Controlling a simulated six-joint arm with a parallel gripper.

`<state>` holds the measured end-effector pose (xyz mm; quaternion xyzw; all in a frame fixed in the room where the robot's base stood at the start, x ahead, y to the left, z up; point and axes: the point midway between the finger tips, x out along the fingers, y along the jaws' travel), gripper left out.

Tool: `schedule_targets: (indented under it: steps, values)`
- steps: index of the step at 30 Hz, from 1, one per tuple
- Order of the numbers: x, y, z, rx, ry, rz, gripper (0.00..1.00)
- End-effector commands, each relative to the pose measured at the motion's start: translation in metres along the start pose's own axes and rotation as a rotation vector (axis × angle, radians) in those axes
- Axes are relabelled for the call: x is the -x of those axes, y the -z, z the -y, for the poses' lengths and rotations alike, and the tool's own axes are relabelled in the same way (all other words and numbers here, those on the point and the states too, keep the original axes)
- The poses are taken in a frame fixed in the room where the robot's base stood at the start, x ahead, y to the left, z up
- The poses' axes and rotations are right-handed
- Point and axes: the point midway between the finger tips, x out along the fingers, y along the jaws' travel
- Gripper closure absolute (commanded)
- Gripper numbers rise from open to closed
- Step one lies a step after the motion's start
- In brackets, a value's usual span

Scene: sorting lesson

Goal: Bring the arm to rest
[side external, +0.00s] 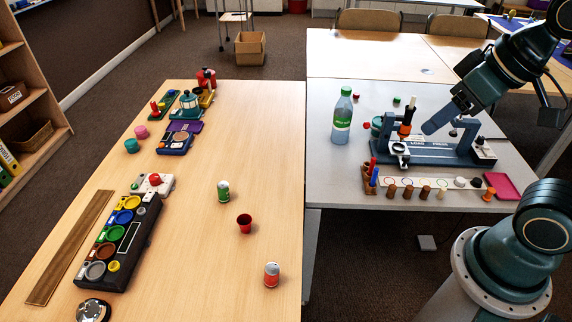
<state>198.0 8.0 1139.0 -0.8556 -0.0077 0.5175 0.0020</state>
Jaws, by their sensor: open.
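My arm comes in from the upper right, and my gripper (443,126) points down and to the left above the blue bench device (440,155) marked with lettering. The fingers are partly lost against the device behind them. I see nothing held in the gripper. I cannot tell from this view whether the gripper touches the device or is clear of it.
A green-labelled bottle (342,118) stands left of the device. A row of small pegs (408,188) and a magenta tray (502,186) lie in front. On the wooden table (190,270) are two cans, a red cup (244,223) and a sorting panel (118,240).

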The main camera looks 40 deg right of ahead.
Motion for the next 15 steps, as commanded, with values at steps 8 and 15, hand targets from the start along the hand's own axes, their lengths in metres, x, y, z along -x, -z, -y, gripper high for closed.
schedule_targets:
  steps: [8, 15]
  values:
    - [0.013, -0.015, -0.007, -0.005, -0.015, -0.009, 0.49]
    - [0.013, -0.015, -0.007, -0.004, -0.015, -0.008, 0.49]
